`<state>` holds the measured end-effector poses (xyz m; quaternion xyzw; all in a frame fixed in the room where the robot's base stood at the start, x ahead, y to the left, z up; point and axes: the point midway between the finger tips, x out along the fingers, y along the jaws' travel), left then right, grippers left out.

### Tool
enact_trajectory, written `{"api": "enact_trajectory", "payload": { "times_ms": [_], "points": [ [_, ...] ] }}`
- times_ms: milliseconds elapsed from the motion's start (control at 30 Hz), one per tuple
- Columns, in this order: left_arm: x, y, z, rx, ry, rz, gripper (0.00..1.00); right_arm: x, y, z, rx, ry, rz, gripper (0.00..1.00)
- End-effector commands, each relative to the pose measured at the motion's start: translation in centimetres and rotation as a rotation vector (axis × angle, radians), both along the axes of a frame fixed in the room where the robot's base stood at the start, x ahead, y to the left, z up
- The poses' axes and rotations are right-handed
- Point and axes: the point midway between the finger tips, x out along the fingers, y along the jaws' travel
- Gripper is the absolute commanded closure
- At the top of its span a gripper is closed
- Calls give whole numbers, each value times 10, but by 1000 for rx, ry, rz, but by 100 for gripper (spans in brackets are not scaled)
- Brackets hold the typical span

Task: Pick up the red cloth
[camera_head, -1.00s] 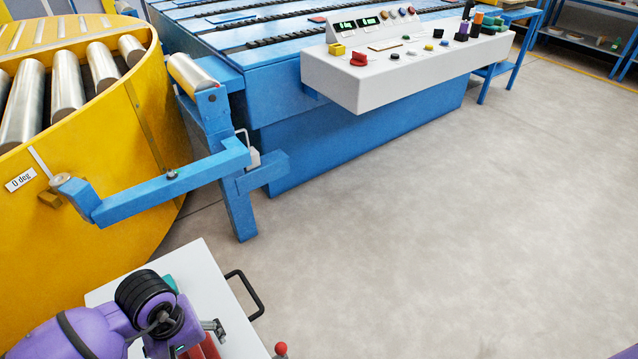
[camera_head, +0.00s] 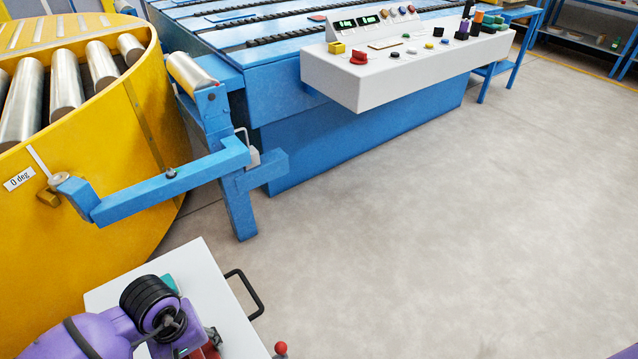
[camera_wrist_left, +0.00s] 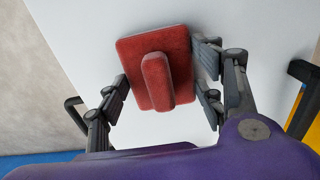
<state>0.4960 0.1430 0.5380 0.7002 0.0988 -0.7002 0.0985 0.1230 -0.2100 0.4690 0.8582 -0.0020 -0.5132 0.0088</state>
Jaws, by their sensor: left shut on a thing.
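The red cloth (camera_wrist_left: 180,52) looks like a flat red pad with a raised ridge along its middle. It lies over the white top (camera_wrist_left: 90,40) in the left wrist view; I cannot tell whether it touches that top. My left gripper (camera_wrist_left: 163,84) has its dark fingers at the two sides of the cloth, shut on it. In the head view my left gripper (camera_head: 205,342) is at the bottom left over the white cart top (camera_head: 200,262). Only a bit of red shows there, the rest hidden by the gripper. My right gripper is not in view.
A teal item (camera_head: 169,283) stands partly hidden behind my left wrist. The cart has a black handle (camera_head: 250,292) and a red knob (camera_head: 280,348). A yellow roller turntable (camera_head: 90,190), blue arm (camera_head: 165,187) and white control box (camera_head: 400,75) stand beyond. Floor at right is clear.

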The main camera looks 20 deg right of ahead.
Motion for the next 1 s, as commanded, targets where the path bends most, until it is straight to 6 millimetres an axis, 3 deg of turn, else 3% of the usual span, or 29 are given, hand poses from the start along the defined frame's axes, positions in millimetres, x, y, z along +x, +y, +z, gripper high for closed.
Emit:
{"api": "enact_trajectory", "payload": {
  "times_ms": [167, 367, 600, 800, 1000],
  "points": [
    [1, 0, 9, 0, -4, -2, 64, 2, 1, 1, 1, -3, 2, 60],
    [-2, 0, 38, 1, -3, -3, 64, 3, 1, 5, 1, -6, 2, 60],
    [-49, -9, 94, 0, -5, -7, 64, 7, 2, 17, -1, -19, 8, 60],
    [-98, -19, 113, -1, 0, -4, 64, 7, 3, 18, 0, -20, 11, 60],
    [-127, -25, 126, -1, 1, -2, 64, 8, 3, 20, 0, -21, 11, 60]
  ]
}}
